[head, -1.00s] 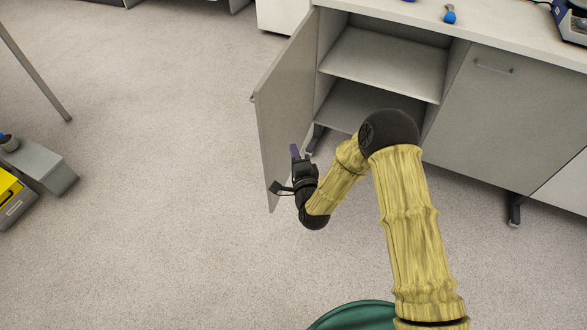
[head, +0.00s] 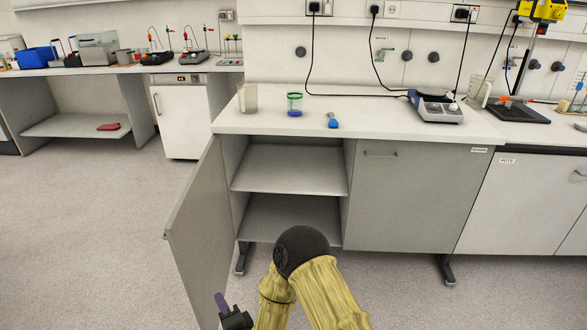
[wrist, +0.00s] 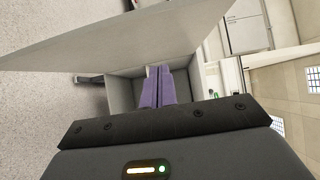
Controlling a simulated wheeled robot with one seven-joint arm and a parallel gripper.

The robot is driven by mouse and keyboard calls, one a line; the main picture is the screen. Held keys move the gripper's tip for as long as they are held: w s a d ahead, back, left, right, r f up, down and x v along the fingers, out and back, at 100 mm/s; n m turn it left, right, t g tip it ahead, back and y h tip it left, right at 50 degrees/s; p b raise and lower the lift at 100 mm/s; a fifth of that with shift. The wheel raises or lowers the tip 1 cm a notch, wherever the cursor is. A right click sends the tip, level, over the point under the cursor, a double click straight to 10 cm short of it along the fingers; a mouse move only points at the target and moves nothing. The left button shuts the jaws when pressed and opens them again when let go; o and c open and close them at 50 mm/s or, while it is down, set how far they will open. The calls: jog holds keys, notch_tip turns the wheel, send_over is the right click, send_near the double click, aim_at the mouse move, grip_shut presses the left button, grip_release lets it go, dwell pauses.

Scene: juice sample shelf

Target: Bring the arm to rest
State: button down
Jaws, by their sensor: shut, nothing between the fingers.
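My gripper (head: 222,303) is at the bottom of the head view, in front of the open cabinet door (head: 196,240). Its purple fingers point up and show as a pair pressed together in the wrist view (wrist: 158,86). It is shut and holds nothing. My arm is bent, with its dark elbow joint in front of the lower part of the open cabinet. The open door also shows in the wrist view (wrist: 125,38), close beyond the fingers. I cannot tell how wide the gap to it is.
The open cabinet has an empty shelf (head: 290,170). The floor (head: 90,230) to the left is clear.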

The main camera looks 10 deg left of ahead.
jog(key=w+d+r+n+g+h, duration=0.2)
jog(key=w+d+n+h, duration=0.1)
jog(key=d, duration=0.4)
jog(key=w+d+r+n+g+h, duration=0.1)
jog(key=w+d+r+n+h, duration=0.15)
jog(key=d, duration=0.55)
jog(key=w+d+r+n+g+h, duration=0.2)
jog(key=w+d+h, duration=0.1)
jog(key=d, duration=0.4)
jog(key=s+d+r+n+g+h, duration=0.1)
jog(key=s+d+r+g+h, duration=0.2)
jog(key=s+d, duration=0.6)
jog(key=s+d+r+n+g+h, duration=0.15)
jog(key=s+d+r, duration=0.35)
jog(key=d, duration=0.7)
notch_tip(320, 180, up, 20)
jog(key=s+p, duration=0.1)
jog(key=p, duration=2)
jog(key=shift+r+m+g, duration=0.15)
jog(key=shift+m+g, duration=0.25)
jog(key=shift+g, duration=0.05)
jog(key=shift+a, duration=0.1)
